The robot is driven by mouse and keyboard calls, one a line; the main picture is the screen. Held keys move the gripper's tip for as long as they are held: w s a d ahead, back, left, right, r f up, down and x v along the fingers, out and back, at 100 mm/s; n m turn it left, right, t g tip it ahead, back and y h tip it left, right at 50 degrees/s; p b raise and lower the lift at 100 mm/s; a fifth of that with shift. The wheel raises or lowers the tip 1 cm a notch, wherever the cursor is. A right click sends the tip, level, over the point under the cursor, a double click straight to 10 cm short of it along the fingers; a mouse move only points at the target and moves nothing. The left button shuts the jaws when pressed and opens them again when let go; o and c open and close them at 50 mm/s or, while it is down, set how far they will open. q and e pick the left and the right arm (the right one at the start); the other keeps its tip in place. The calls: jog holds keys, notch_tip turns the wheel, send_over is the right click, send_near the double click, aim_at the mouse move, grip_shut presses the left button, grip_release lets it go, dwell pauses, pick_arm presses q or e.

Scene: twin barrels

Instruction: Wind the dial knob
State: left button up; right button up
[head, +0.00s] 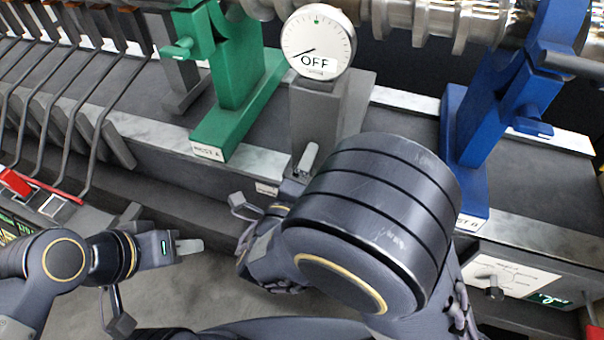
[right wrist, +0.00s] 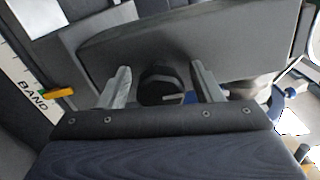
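A round white dial (head: 318,42) reads OFF, its needle pointing lower left. It tops a grey pedestal (head: 330,108) between the green and blue rests. In the right wrist view a dark round knob (right wrist: 161,86) with a pale mark sits below a grey panel. My right gripper (right wrist: 162,72) is open, with one finger on each side of the knob and small gaps visible. In the head view my right arm hides the knob and most of that gripper; one fingertip shows before the pedestal. My left gripper (head: 188,247) is at lower left, away from the dial; its opening is unclear.
A green rest (head: 235,90) stands left of the dial and a blue rest (head: 470,140) right of it. A metal shaft (head: 440,18) runs behind. Several curved levers (head: 60,110) fill the left side. A panel with a small knob (head: 494,292) is at lower right.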

jog(key=p+v, duration=0.2)
jog(key=v, duration=0.5)
dwell(0.5)
jog(key=shift+r, duration=0.1)
